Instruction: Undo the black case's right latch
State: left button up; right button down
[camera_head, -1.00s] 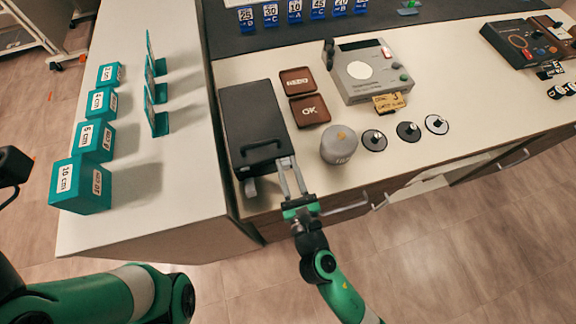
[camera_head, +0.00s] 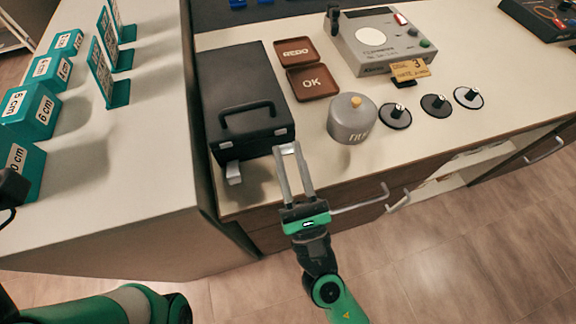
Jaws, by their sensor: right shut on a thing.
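The black case (camera_head: 243,90) lies closed on the light worktop, with its handle (camera_head: 252,116) facing me. Its left latch (camera_head: 233,172) is a silver flap that hangs out from the front face. The right latch (camera_head: 281,132) shows as a small silver plate at the front right corner of the lid; its lower part is hidden by the fingertips. My right gripper (camera_head: 287,149) has its two long grey fingers at that latch and is shut on it.
Brown REDO (camera_head: 295,51) and OK (camera_head: 312,83) trays lie right of the case. A grey canister (camera_head: 352,119) stands close to the right of my right fingers. A drawer handle (camera_head: 362,201) juts out near my right wrist. Teal size blocks (camera_head: 32,112) stand on the left.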

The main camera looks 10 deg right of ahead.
jog(key=shift+f, duration=0.25)
pick_arm(q)
jog(key=shift+f, duration=0.4)
pick_arm(e)
jog(key=shift+r, duration=0.15)
jog(key=c, duration=0.6)
grip_release()
jog(key=shift+c, duration=0.2)
jog(key=shift+s, duration=0.1)
pick_arm(q)
jog(key=shift+r, duration=0.1)
pick_arm(e)
jog(key=v, duration=1.1)
jog(key=shift+s+f, duration=0.15)
jog(key=shift+f, duration=0.2)
pick_arm(q)
jog(key=shift+r, duration=0.1)
pick_arm(e)
jog(key=shift+d, duration=0.1)
